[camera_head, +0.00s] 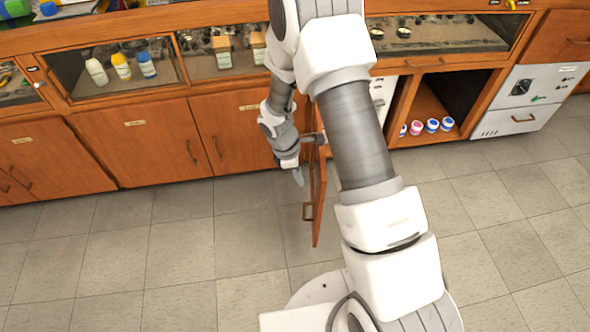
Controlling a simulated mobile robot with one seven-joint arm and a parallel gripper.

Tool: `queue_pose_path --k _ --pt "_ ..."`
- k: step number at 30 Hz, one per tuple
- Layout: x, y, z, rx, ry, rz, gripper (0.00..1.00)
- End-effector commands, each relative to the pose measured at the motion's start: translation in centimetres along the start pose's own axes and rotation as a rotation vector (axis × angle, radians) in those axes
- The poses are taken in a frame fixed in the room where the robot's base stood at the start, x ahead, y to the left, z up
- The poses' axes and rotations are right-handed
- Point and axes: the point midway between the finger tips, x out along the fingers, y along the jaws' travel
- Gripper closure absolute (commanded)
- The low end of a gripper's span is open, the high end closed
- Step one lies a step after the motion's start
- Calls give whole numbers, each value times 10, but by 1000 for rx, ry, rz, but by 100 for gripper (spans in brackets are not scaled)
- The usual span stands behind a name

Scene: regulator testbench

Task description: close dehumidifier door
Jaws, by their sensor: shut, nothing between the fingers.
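A wooden door (317,215) stands open, edge-on to me, sticking out from the cabinet front into the room. A small handle (307,212) is on its left face near the bottom. My gripper (298,178) is shut and empty, pointing down just left of the door. I cannot tell whether it touches the door. A white appliance (383,92) shows partly in the cabinet opening, mostly hidden behind my arm. No label tells me which part is the dehumidifier.
Closed wooden cabinet doors (140,140) line the left. Glass-fronted compartments above hold bottles (121,66) and small boxes. To the right are an open shelf with several round jars (432,125) and a white machine (525,97). The tiled floor (150,250) is clear.

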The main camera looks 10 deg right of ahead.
Motion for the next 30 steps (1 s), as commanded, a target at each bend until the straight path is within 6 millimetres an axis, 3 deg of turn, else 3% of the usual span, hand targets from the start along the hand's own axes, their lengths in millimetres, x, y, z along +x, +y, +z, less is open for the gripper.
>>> queue_pose_path --k 3,7,23,30 --pt "4 0 21 5 0 1 100" --pt "6 1 33 3 1 2 100" --pt "6 0 40 1 1 2 100" --pt "9 0 55 -15 -1 4 100"
